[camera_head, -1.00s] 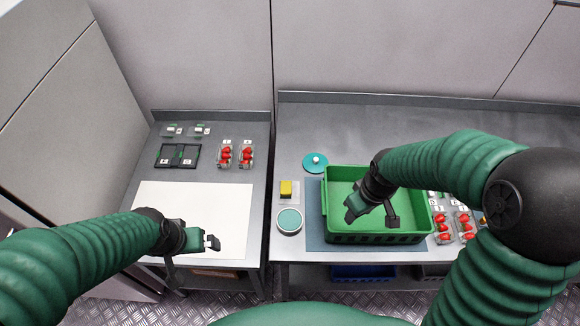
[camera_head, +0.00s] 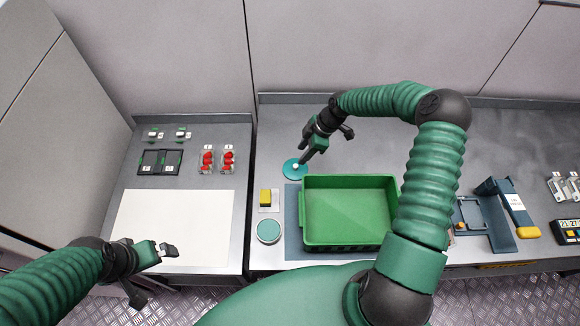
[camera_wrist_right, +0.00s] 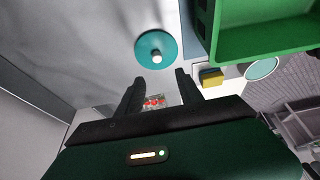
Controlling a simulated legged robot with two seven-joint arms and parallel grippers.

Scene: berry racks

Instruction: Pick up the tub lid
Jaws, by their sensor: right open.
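The tub lid (camera_head: 291,170) is a flat teal disc with a small white knob. It lies on the grey bench at the back left of the green crate. My right gripper (camera_head: 326,157) is just to its right in the head view and above the bench, open and empty. In the right wrist view the lid (camera_wrist_right: 152,44) lies ahead of the two open fingers (camera_wrist_right: 158,84), its knob apart from them. The round tub (camera_head: 268,231) with a teal top stands at the crate's left. My left gripper (camera_head: 155,262) is over the left table; its jaw state is unclear.
The green crate (camera_head: 305,240) stands on a dark mat, empty. A yellow sponge-like block (camera_head: 265,197) lies between lid and tub. Berry punnets (camera_head: 217,160) and a black tray (camera_head: 160,162) are on the left table. A blue device (camera_head: 500,215) stands at the right. The back of the bench is clear.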

